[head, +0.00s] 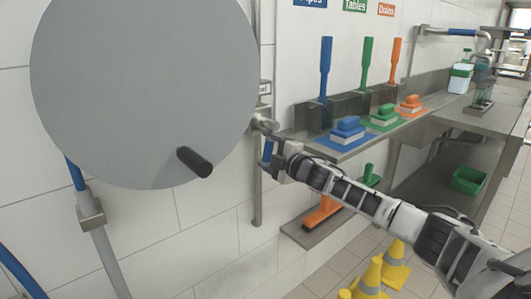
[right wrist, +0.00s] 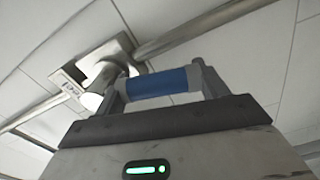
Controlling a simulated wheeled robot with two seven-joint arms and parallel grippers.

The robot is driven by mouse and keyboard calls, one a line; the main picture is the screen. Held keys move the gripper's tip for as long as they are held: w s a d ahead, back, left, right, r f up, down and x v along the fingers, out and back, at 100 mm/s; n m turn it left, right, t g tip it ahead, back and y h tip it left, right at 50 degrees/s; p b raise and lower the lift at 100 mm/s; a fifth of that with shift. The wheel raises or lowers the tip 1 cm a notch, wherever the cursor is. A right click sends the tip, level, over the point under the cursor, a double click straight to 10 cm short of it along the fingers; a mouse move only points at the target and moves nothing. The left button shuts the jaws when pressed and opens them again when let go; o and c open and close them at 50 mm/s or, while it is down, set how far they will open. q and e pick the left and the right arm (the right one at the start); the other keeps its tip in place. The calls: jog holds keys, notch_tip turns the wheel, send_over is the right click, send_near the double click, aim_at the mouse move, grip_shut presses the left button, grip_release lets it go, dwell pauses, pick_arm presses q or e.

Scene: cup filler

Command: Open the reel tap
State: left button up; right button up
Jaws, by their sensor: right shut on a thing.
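The reel tap has a blue lever handle (head: 267,151) hanging below a metal valve body (head: 263,123) on the wall pipe, just right of the big grey reel disc (head: 140,90). My right gripper (head: 272,160) reaches in from the right and is shut on the blue handle. In the right wrist view the blue handle (right wrist: 158,82) lies across between the two fingers of the gripper (right wrist: 157,88), with the valve body (right wrist: 103,75) behind it. The gripper partly covers the handle in the head view. My left gripper is not in view.
A black crank knob (head: 195,161) sticks out from the reel disc. A steel shelf (head: 340,145) with coloured brushes stands right of the tap. Yellow cones (head: 372,280) stand on the floor below my right arm.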

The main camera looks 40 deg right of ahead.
jog(key=shift+d+f, duration=0.1)
jog(key=shift+d, duration=0.05)
dwell(0.3)
jog(key=o, duration=1.4)
jog(key=shift+s, duration=0.15)
jog(key=s, duration=1)
jog(key=s+d+b, duration=0.1)
jog(key=s, duration=0.4)
jog(key=shift+s+d, duration=0.1)
jog(key=shift+s, duration=0.25)
